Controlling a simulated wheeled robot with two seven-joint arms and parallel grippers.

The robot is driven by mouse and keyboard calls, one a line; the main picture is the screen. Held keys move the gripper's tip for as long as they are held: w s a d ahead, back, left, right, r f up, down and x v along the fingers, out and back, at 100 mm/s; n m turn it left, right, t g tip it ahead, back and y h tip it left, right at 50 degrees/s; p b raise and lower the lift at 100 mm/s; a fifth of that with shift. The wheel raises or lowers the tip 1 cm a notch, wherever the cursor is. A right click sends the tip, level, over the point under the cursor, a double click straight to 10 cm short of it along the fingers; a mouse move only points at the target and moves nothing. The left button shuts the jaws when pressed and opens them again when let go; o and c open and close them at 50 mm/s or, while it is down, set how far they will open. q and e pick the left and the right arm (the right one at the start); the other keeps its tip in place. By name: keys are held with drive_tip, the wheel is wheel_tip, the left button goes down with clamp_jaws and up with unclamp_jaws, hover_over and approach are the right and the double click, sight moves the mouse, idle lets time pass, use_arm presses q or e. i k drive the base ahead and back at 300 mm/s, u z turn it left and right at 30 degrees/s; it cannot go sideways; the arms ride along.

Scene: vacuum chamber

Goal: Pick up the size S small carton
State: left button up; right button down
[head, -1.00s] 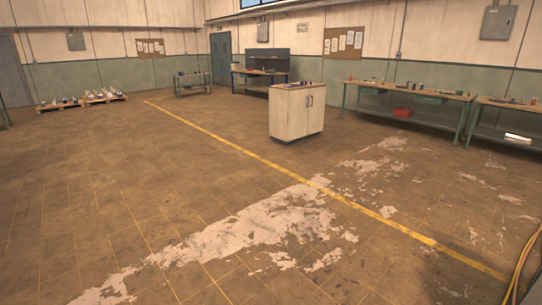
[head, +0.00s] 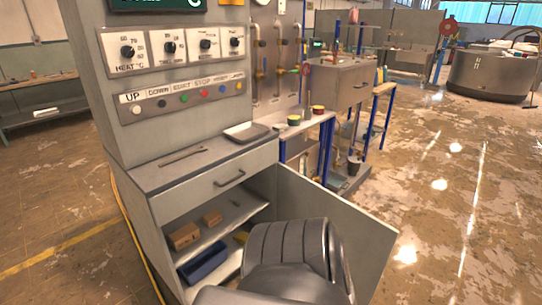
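Two small brown cartons sit on the upper shelf of an open cabinet (head: 150,215) in the head view. The left carton (head: 183,236) is nearer and looks larger. The right carton (head: 212,218) lies just behind it and looks smaller. I cannot read a size mark on either. Dark grey links of my own arm rise in front of the cabinet opening and cover its lower right part. Neither of my grippers shows, so I cannot tell how they stand to the cartons.
The cabinet door (head: 350,225) stands open to the right. A blue bin (head: 203,262) is on the lower shelf. A control panel (head: 180,85) rises above the counter, which holds a grey tray (head: 246,132). Open floor (head: 460,220) lies to the right.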

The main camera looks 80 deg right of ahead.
sight(215, 217)
drive_tip(key=z, duration=2.95)
drive_tip(key=i, duration=0.45)
drive_tip(key=u, duration=0.05)
